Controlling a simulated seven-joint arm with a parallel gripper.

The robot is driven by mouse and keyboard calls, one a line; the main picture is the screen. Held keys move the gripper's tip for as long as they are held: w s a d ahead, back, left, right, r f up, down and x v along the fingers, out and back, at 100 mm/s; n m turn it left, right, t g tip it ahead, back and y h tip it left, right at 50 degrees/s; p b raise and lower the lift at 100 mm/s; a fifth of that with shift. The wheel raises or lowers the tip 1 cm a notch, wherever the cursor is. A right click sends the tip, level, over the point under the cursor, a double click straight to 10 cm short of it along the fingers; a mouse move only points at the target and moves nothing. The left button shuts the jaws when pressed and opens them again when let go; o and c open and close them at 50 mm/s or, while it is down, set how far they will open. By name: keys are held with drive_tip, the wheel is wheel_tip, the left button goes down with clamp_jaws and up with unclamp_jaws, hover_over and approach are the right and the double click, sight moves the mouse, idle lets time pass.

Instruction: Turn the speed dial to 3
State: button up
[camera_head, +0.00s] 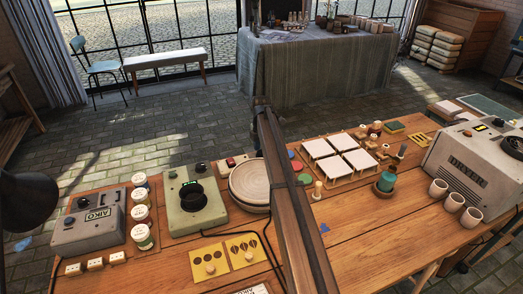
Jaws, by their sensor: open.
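A grey machine lettered AIKO (98,228) stands at the left of the wooden workbench, with a black knob (82,202) on top. To its right is a pale green machine (178,222) with a large round black part (192,196) on top. Two yellow panels (206,254) with dark shapes and small pale knobs lie in front of it. I cannot tell which of these is the speed dial, and no number 3 or pointer setting is readable. My gripper is not in view.
A long brown beam (290,205) crosses the bench's middle and hides part of it. Bare wood (350,245) shows at the front right.

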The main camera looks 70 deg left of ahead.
drive_tip(key=shift+f, duration=0.2)
drive_tip(key=shift+c, duration=0.4)
drive_tip(key=c, duration=1)
drive_tip(key=shift+o, duration=0.2)
